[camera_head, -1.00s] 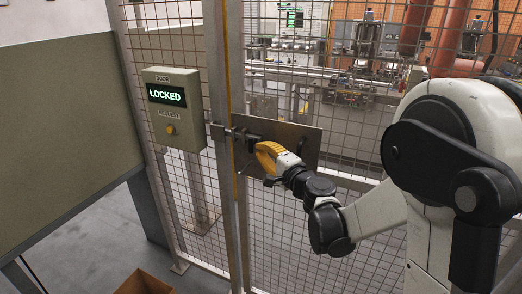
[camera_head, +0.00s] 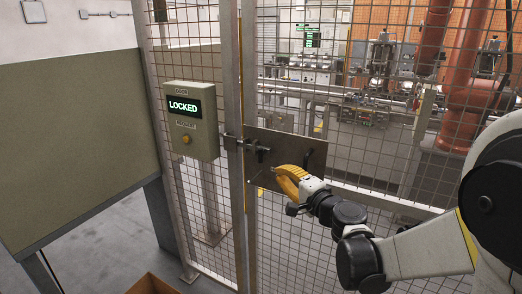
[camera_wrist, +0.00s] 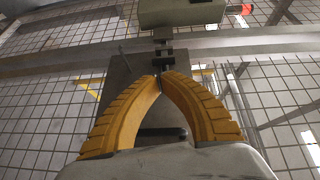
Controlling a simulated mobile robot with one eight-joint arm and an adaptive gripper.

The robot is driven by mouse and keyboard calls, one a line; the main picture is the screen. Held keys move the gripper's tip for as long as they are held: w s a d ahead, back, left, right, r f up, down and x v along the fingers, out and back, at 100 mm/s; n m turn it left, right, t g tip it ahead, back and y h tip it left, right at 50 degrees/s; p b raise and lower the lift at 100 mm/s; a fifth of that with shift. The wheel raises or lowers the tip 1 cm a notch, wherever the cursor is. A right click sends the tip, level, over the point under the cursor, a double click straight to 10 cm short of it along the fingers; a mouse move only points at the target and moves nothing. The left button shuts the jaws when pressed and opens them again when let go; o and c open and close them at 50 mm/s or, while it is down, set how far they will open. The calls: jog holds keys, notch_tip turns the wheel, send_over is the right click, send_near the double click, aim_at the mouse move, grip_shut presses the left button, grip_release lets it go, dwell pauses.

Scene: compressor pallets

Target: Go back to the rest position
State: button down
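My gripper (camera_head: 278,171) is in front of the fence door, just below and right of the sliding bolt (camera_head: 245,143), and looks apart from it. In the wrist view its two yellow fingers (camera_wrist: 161,76) curve together and their tips nearly meet, with nothing visible between them. The bolt sits on a metal plate (camera_head: 310,152) on the mesh door and reaches across to the door post. In the wrist view the bolt (camera_wrist: 163,55) lies just beyond the fingertips.
A door control box (camera_head: 191,120) left of the post shows LOCKED in green. A large olive panel (camera_head: 80,140) stands at the left. A cardboard box (camera_head: 152,285) lies on the floor at the bottom. Machinery and an orange robot (camera_head: 470,90) stand behind the mesh fence.

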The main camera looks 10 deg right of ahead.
jog(key=s+a+f+n+g+h, duration=0.1)
jog(key=s+a+n+g, duration=0.2)
jog(key=s, duration=0.4)
jog(key=s+a+f+n+g, duration=0.1)
jog(key=s+n+g, duration=0.1)
jog(key=s+n, duration=0.4)
jog(key=s+d+f+n+g+h, duration=0.1)
jog(key=s+d+f+g+h, duration=0.1)
jog(key=s, duration=0.6)
jog(key=s+d+f+n+g+h, duration=0.2)
jog(key=s+d, duration=0.4)
jog(key=s, duration=0.3)
jog(key=shift+d+f+h, duration=0.4)
jog(key=shift+f+h, duration=0.4)
jog(key=shift+h, duration=0.1)
jog(key=shift+s, duration=0.1)
